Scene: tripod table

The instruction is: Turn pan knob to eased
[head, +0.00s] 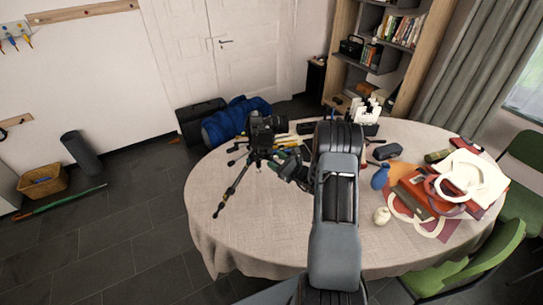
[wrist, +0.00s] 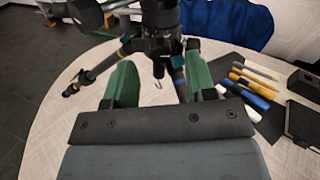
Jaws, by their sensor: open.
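A black tripod (head: 237,184) stands on the round table with a black camera (head: 262,128) on top. In the wrist view the tripod's dark column (wrist: 160,30) rises at the top middle, with legs spreading below and several small dark knobs and levers around it. I cannot tell for sure which is the pan knob, nor read its setting. My gripper (wrist: 160,62) has two green fingers, apart, one on each side of the column's lower part as seen here. Nothing is held between them. In the head view my gripper (head: 287,170) is just right of the tripod head, partly hidden by my arm.
The round table (head: 245,225) is clear at its front left. Pens and markers (wrist: 250,88) lie on a dark mat behind right of the tripod. Bags (head: 470,178) and an orange cloth crowd the right side. A blue bag (head: 235,118) is beyond the table.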

